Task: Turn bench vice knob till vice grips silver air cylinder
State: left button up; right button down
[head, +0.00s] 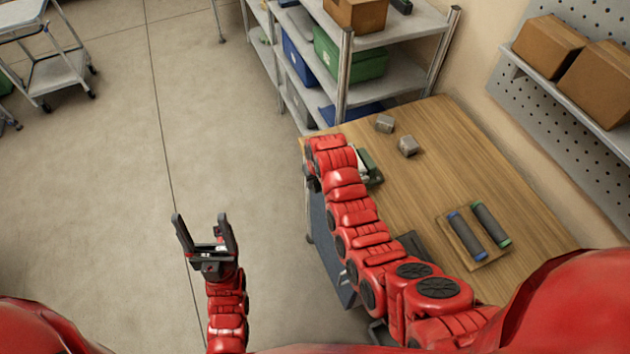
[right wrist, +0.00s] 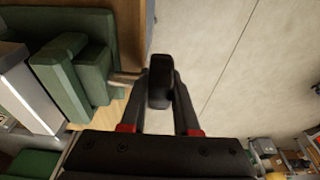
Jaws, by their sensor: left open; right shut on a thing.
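The green bench vice (head: 370,166) stands at the table's left edge, partly hidden behind my right arm; its green jaws also show in the right wrist view (right wrist: 68,80). My right gripper (right wrist: 160,92) is shut on the black vice knob (right wrist: 160,72), which sticks out past the table edge on a short metal rod. A silver-grey body (right wrist: 32,92), apparently the air cylinder, lies beside the green jaw. I cannot tell whether the jaw touches it. My left gripper (head: 205,232) is open and empty over the floor, left of the table.
The wooden table (head: 455,150) also holds two small grey blocks (head: 396,135) and a wooden board (head: 450,236) with two dark cylinders with blue and green ends (head: 478,230). A shelf rack (head: 345,75) with bins stands behind.

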jog(key=shift+s+f+t+b, duration=0.15)
jog(key=shift+f+t+b, duration=0.2)
jog(key=shift+t+b, duration=0.25)
jog(key=t+y+b, duration=0.1)
jog(key=t+b, duration=0.1)
jog(key=b, duration=0.1)
jog(key=shift+b, duration=0.4)
jog(key=shift+s+r+t+b, duration=0.1)
jog(key=shift+r+t+b, duration=0.05)
jog(key=shift+t+b, duration=0.6)
jog(key=c, duration=0.6)
grip_release()
jog(key=shift+c, duration=0.2)
jog(key=shift+r, duration=0.1)
